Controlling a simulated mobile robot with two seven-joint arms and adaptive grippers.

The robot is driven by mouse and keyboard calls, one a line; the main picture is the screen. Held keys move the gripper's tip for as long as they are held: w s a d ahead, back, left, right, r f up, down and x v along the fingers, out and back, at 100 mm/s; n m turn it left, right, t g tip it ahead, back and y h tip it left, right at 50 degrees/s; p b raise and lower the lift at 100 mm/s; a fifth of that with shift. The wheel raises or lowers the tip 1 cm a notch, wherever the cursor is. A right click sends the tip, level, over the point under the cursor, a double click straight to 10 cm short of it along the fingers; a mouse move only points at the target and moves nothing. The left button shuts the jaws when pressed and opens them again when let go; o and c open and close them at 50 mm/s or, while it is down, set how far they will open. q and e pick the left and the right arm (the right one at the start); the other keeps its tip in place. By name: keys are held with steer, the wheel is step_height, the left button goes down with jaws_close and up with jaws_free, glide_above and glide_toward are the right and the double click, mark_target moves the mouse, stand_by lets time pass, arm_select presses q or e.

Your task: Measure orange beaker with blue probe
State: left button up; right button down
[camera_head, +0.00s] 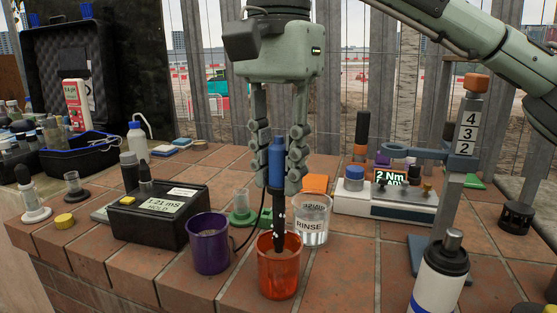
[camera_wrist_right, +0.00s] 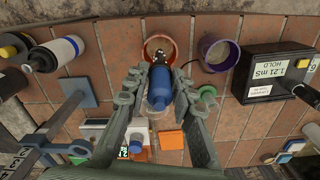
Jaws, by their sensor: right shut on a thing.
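My right gripper (camera_head: 278,172) is shut on the blue probe (camera_head: 276,152) and holds it upright above the orange beaker (camera_head: 279,278). The probe's dark lower shaft reaches down into the beaker's mouth; how deep the tip sits is hard to tell. In the right wrist view the blue probe (camera_wrist_right: 160,88) is between the fingers (camera_wrist_right: 157,98), with the orange beaker (camera_wrist_right: 147,47) beyond it. A black cable runs from the probe side toward the black meter (camera_head: 150,222), whose screen reads 1.21 mS HOLD. My left gripper is not in view.
A purple beaker (camera_head: 208,248) stands close left of the orange one. A clear RINSE beaker (camera_head: 312,222) stands just behind right.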

steer(key=shift+f+b, duration=1.25)
steer(key=shift+f, duration=0.9)
stand_by(5.0)
